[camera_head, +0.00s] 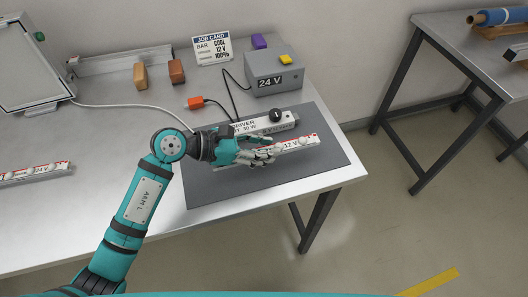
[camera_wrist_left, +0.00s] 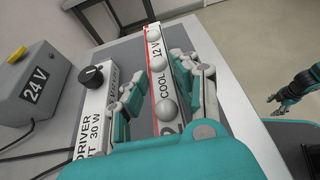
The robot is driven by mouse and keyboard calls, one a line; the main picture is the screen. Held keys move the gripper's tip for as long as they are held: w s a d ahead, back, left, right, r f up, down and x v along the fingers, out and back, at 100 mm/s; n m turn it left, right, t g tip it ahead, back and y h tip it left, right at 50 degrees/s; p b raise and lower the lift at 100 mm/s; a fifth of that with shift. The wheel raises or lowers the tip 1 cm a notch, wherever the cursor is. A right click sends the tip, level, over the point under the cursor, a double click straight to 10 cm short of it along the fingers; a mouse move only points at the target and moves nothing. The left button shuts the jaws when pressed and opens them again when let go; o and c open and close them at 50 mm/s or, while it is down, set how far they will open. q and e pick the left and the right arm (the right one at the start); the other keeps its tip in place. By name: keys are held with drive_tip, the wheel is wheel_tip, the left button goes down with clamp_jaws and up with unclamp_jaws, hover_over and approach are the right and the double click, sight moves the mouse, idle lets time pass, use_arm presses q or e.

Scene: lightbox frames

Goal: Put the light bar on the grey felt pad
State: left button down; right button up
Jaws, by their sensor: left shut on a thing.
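The light bar (camera_head: 297,143), white with red edges, round lenses and a "12 V" label, is in my left gripper (camera_head: 262,154). In the left wrist view the bar (camera_wrist_left: 157,70) also reads "COOL" and runs lengthwise between the fingers (camera_wrist_left: 160,95), which are shut on it. The dark grey felt pad (camera_head: 235,188) lies under the gripper and bar at the table's right end. I cannot tell whether the bar touches it. My right gripper (camera_wrist_left: 293,92) shows at the right of the left wrist view, away from the bar; its opening is unclear.
A white driver box (camera_head: 270,123) with a black knob lies on the pad, just behind the bar. A grey "24 V" supply (camera_head: 274,75) stands behind it. A "24 V" bar (camera_head: 35,172) lies far left. A job card (camera_head: 211,48) reads COOL, 12 V, 100%. The pad's front is clear.

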use_arm(q)
wheel_tip(320, 180, down, 3)
drive_tip(key=shift+f, duration=0.1)
drive_tip(key=shift+f, duration=0.2)
drive_tip(key=c, duration=1.4)
unclamp_jaws()
drive_tip(key=shift+a, duration=0.1)
drive_tip(key=shift+c, duration=0.2)
drive_tip(key=o, duration=0.4)
drive_tip(key=shift+o, duration=0.2)
